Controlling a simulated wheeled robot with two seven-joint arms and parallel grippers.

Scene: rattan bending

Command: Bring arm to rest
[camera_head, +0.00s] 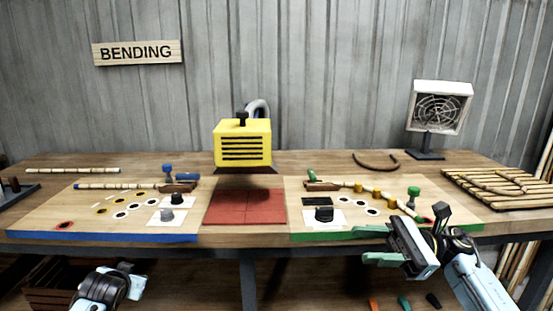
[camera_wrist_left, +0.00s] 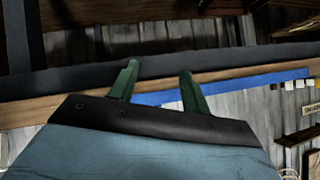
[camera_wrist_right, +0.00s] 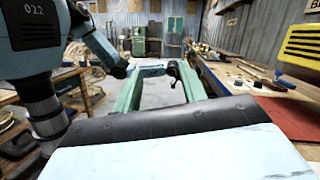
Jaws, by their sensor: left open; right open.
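My right gripper (camera_head: 368,244) is open and empty in the head view, in front of the table's right part, close to the green-edged board. In the right wrist view its two green fingers (camera_wrist_right: 158,84) stand apart with nothing between them. My left arm shows at the lower left of the head view, below the table's front edge; its fingers are hidden there. In the left wrist view my left gripper (camera_wrist_left: 158,85) is open and empty, its green fingers apart near the table edge with the blue strip.
The wooden table (camera_head: 335,162) carries a blue-edged board (camera_head: 95,224), a green-edged board (camera_head: 455,226), a red mat (camera_head: 245,206) under a yellow heater (camera_head: 243,143), a fan (camera_head: 440,108) and a rattan rack (camera_head: 500,187). Rattan pieces lie on both boards.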

